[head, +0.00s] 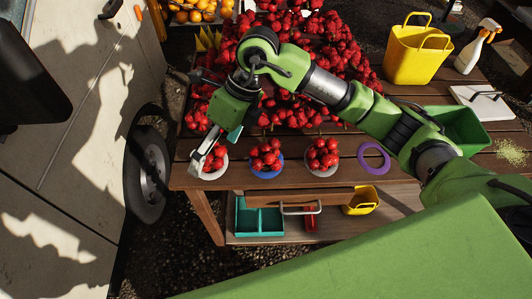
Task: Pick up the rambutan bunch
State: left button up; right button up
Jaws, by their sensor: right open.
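Red rambutans lie in a big pile (335,75) on the wooden table and in three small bowls along its front edge. The left bowl holds a bunch (216,159), the middle bowl holds another (266,155), and the right bowl holds a third (323,153). My right arm reaches across the pile from the right. My right gripper (200,160) points down at the left bowl, open, with a grey finger at that bowl's left side. Whether it touches the fruit is unclear, and the arm hides part of the pile. My left gripper is not in view.
A yellow bag (415,62), spray bottle (475,48) and green crate (459,127) stand at right. A drawer with a handle (301,209) is below. The truck (75,120) stands close at left.

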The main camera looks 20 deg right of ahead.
aim_at(266, 151)
jog(key=w+d+m+t+h, duration=0.1)
jog(key=w+d+h, duration=0.15)
jog(key=d, duration=0.35)
jog(key=w+d+h, duration=0.2)
jog(key=d+h, duration=0.1)
jog(key=d, duration=0.4)
jog(key=f, duration=0.2)
jog(key=f+p, duration=0.1)
jog(key=f, duration=0.1)
jog(key=f+p, duration=0.1)
jog(key=f, duration=0.1)
jog(key=shift+d+f, duration=0.15)
jog(key=shift+d, duration=0.1)
jog(key=shift+f, duration=0.6)
jog(key=shift+f+p, duration=0.3)
jog(key=shift+p, duration=0.05)
notch_tip(266, 151, down, 4)
jog(key=shift+s+a+r+p, duration=0.15)
jog(key=shift+r+p, duration=0.05)
jog(key=shift+p, duration=0.7)
jog(key=shift+f, duration=0.55)
jog(key=shift+r, duration=0.1)
jog(key=c, duration=0.9)
